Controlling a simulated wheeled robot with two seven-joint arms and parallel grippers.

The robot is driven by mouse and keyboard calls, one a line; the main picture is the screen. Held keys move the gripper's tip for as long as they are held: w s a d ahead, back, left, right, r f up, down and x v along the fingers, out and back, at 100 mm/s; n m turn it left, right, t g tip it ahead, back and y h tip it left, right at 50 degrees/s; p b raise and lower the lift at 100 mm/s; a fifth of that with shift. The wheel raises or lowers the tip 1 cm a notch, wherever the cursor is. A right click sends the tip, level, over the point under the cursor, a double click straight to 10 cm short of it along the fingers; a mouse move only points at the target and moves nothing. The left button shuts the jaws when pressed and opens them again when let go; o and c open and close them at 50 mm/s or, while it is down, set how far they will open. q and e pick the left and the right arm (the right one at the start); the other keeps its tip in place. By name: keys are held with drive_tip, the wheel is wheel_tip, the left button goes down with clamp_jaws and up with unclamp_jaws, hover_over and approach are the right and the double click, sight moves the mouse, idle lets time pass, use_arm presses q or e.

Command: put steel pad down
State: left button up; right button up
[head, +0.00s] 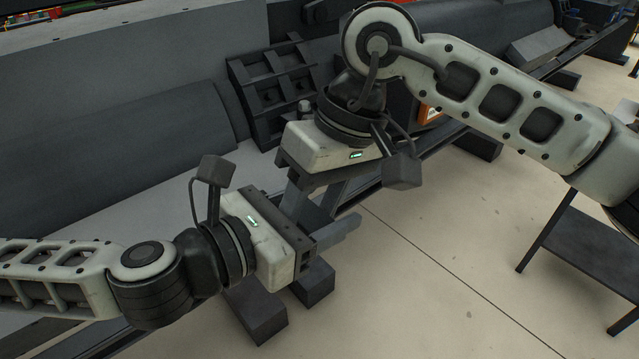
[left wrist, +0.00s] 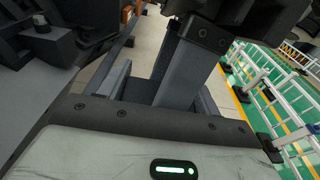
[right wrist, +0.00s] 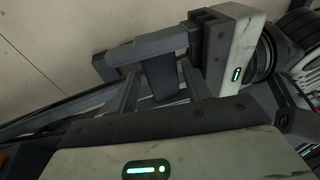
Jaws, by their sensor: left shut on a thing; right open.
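My left gripper (head: 338,234) comes in from the left with its grey fingers pointing right; it is shut on the steel pad. The right wrist view also shows it (right wrist: 140,55) from the side. A dark grey block at its fingers, probably the steel pad (right wrist: 160,78), shows there; pad and fingers look alike, so its outline is unclear. My right gripper (head: 312,198) points down from above, its spread fingers close to the left gripper's fingers. It is open. I cannot tell whether its fingers touch the pad. In the left wrist view it enters from the top.
A dark machine with a ribbed bracket (head: 272,85) and a long rail (head: 425,148) lies behind and beside both grippers. Dark blocks (head: 257,308) stand below the left gripper. A dark table (head: 590,255) stands at the right. Pale floor (head: 440,265) between is clear.

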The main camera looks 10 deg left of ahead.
drive_tip(key=shift+c, duration=0.3)
drive_tip(key=c, duration=0.9)
use_arm(q)
drive_tip(key=o, duration=1.2)
drive_tip(key=shift+c, duration=0.2)
use_arm(e)
clamp_jaws()
